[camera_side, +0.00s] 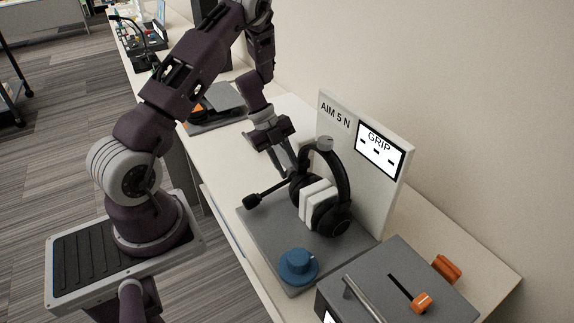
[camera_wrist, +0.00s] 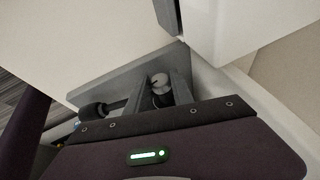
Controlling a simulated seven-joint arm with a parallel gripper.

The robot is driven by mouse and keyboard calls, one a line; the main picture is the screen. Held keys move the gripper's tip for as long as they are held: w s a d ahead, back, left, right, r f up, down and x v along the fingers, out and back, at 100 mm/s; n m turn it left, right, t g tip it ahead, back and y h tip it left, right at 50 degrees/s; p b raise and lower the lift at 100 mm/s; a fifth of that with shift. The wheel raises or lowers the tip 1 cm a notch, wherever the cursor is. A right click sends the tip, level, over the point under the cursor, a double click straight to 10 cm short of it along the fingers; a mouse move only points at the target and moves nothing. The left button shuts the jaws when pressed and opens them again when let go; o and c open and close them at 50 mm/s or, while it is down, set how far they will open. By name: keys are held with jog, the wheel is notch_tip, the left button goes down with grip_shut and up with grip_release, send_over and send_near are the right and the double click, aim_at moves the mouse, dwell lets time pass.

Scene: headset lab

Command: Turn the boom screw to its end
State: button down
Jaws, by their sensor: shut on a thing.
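The black headset (camera_side: 347,170) stands on a grey base board (camera_side: 262,228), with white blocks (camera_side: 318,200) between its ear cups. Its boom (camera_side: 273,192) reaches out to the left and ends in a dark microphone tip (camera_side: 252,201), which also shows in the wrist view (camera_wrist: 92,110). My gripper (camera_side: 291,172) comes down at the headset's left ear cup. In the wrist view my gripper (camera_wrist: 161,88) is shut with its two grey fingers on either side of the boom screw (camera_wrist: 159,79), a small round grey knob. In the side view the screw is hidden by the fingers and ear cup.
A white panel (camera_side: 398,185) reading "AIM 5 N" stands behind the headset; its display (camera_side: 381,151) reads "GRIP" with dashes. A blue knob (camera_side: 298,262) sits at the board's front. A grey box (camera_side: 385,285) with an orange slider (camera_side: 422,302) stands to the right.

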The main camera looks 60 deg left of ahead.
jog(key=t, duration=0.3)
jog(key=shift+s+f+m+t, duration=0.1)
jog(key=shift+s+m+t, duration=0.2)
jog(key=shift+s, duration=0.1)
jog(key=t, duration=0.3)
jog(key=shift+s+f+m+h, duration=0.15)
jog(key=shift+f+m+h, duration=0.1)
jog(key=shift+m+h, duration=0.15)
jog(key=t, duration=0.2)
jog(key=m+t, duration=0.1)
jog(key=t, duration=0.1)
jog(key=m+t+h, duration=0.1)
jog(key=shift+s+f+t, duration=0.15)
jog(key=shift+f+t, duration=0.25)
jog(key=shift+h, duration=0.3)
jog(key=c, duration=1.1)
grip_release()
jog(key=v, duration=0.7)
jog(key=shift+s+d+f, duration=0.1)
